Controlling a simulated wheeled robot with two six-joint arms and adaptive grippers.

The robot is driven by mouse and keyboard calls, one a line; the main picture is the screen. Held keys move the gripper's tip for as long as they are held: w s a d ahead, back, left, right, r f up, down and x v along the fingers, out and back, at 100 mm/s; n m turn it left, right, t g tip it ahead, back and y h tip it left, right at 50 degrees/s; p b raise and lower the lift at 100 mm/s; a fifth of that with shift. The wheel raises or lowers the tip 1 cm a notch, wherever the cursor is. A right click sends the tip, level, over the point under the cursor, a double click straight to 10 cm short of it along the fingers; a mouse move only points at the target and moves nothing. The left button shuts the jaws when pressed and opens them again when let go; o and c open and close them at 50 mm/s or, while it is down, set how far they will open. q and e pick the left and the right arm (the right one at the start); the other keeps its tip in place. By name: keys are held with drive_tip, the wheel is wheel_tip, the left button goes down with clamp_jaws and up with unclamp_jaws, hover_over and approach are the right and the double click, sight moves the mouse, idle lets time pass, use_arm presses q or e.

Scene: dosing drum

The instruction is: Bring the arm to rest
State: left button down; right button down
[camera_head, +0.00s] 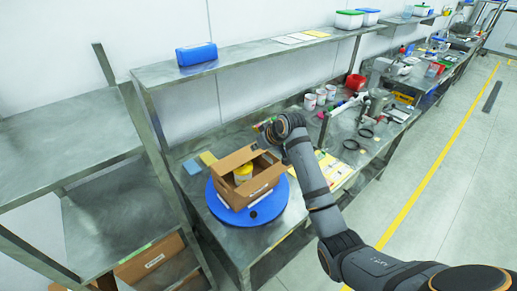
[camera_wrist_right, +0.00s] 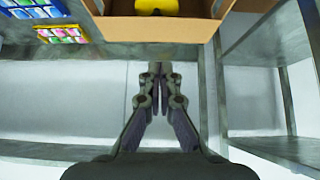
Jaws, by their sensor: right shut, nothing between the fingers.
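My right arm (camera_head: 315,190) reaches in from the lower right of the head view, bent up over the bench. Its right gripper (camera_head: 262,125) is above and behind the open cardboard box, pointing left. In the right wrist view the right gripper (camera_wrist_right: 154,70) is shut and empty, its fingertips together below the near edge of the box. My left gripper is in neither view.
An open cardboard box (camera_head: 262,190) with a yellow-lidded item (camera_head: 242,172) inside stands on a round blue disc (camera_head: 228,214) on the metal bench. A shelf (camera_head: 250,55) runs above. White cups (camera_head: 310,101) and tools lie to the right.

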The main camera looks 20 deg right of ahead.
drive_tip(key=s+d+f+m+g+h, duration=0.1)
drive_tip(key=s+f, duration=0.4)
drive_tip(key=s, duration=0.7)
drive_tip(key=s+d+f+m+g+h, duration=0.15)
drive_tip(key=s+f, duration=0.35)
drive_tip(key=s, duration=0.6)
drive_tip(key=s+f+m+g+h, duration=0.15)
drive_tip(key=s+f, duration=0.35)
drive_tip(key=s, duration=0.7)
drive_tip(key=s+d+f+g+b, duration=0.1)
drive_tip(key=s+f+b, duration=0.1)
drive_tip(key=f, duration=1.4)
drive_tip(key=s+d+f+g+b, duration=0.1)
drive_tip(key=d+f+b, duration=0.1)
drive_tip(key=f, duration=1.3)
drive_tip(key=s+f+b, duration=0.3)
drive_tip(key=s+f, duration=1.4)
drive_tip(key=shift+s+d+f+g, duration=0.15)
drive_tip(key=shift+s+d+g, duration=0.15)
drive_tip(key=shift+s+d, duration=0.1)
